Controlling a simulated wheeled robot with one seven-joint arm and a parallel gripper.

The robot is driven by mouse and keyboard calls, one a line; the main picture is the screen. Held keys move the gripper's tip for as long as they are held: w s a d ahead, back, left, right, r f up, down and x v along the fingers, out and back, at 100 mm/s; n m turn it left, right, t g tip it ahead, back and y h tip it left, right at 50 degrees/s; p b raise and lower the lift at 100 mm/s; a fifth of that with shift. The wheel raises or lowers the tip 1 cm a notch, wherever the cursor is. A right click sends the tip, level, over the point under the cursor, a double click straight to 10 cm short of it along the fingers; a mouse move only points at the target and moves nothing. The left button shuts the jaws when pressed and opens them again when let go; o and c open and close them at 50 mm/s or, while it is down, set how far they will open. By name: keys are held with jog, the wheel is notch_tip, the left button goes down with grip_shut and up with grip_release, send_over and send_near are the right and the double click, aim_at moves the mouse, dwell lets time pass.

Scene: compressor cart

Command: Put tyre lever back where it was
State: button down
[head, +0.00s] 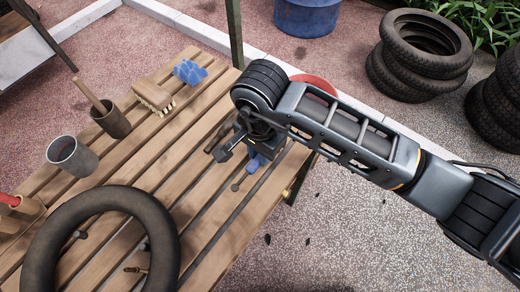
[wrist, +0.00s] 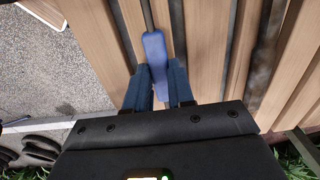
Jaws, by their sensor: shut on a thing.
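The tyre lever has a blue handle (wrist: 153,48) and a thin grey shaft that runs to the top edge of the wrist view. My gripper (wrist: 158,74) is shut on the handle, with one blue finger on each side of it. In the head view my gripper (head: 254,163) is at the right part of the slatted wooden table (head: 165,195), pointing down. My arm hides much of the lever there. The shaft appears to lie over the slats; I cannot tell whether it touches them.
A black tyre (head: 50,235) lies at the table's front left. A grey cup (head: 72,157), a brown pot (head: 111,121) with a stick, a brush (head: 154,95) and a blue cloth (head: 189,71) stand or lie further back. Dark tools sit close left of my gripper.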

jog(key=shift+f, duration=0.15)
jog(key=c, duration=1)
grip_release()
notch_tip(320, 180, up, 12)
jog(key=shift+r+b, duration=0.2)
jog(key=shift+b, duration=0.45)
